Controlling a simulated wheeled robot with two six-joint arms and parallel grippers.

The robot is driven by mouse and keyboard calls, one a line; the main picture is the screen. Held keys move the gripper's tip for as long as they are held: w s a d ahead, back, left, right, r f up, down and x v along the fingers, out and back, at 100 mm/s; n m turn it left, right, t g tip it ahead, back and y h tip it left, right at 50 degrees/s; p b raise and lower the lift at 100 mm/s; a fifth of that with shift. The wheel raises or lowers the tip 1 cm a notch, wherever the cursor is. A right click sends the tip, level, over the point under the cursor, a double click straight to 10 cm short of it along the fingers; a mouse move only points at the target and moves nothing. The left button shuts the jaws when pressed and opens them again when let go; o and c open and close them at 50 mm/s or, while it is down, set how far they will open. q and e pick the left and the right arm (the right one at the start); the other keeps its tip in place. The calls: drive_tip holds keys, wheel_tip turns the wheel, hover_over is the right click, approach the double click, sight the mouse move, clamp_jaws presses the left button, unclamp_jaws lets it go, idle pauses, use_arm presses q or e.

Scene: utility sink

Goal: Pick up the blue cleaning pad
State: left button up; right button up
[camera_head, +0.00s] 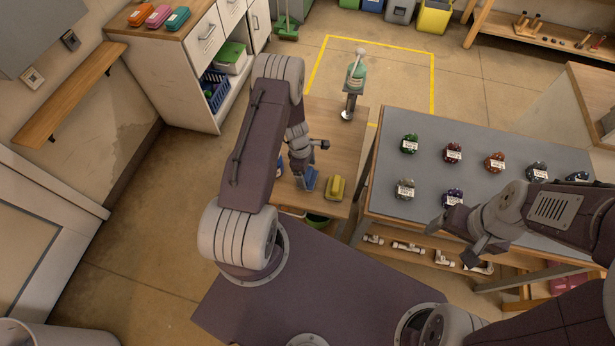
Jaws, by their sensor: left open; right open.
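The blue cleaning pad (311,179) lies on the small wooden table, just left of a yellow pad (335,188). My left gripper (312,166) is open above and beside the blue pad and hides part of it. I cannot tell whether its fingers touch the pad. My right gripper (453,240) is open and empty, over the front part of the grey-topped table at the right.
The grey-topped table (460,130) holds several small labelled items. A white cabinet (205,80) with several coloured things on top stands at the back left.

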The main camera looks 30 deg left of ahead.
use_arm(q)
drive_tip(key=shift+w+d+f, duration=0.1)
drive_tip(key=shift+w+f, duration=0.05)
drive_tip(key=shift+f, duration=0.65)
drive_tip(key=c, duration=1.5)
drive_tip(key=shift+r, duration=0.15)
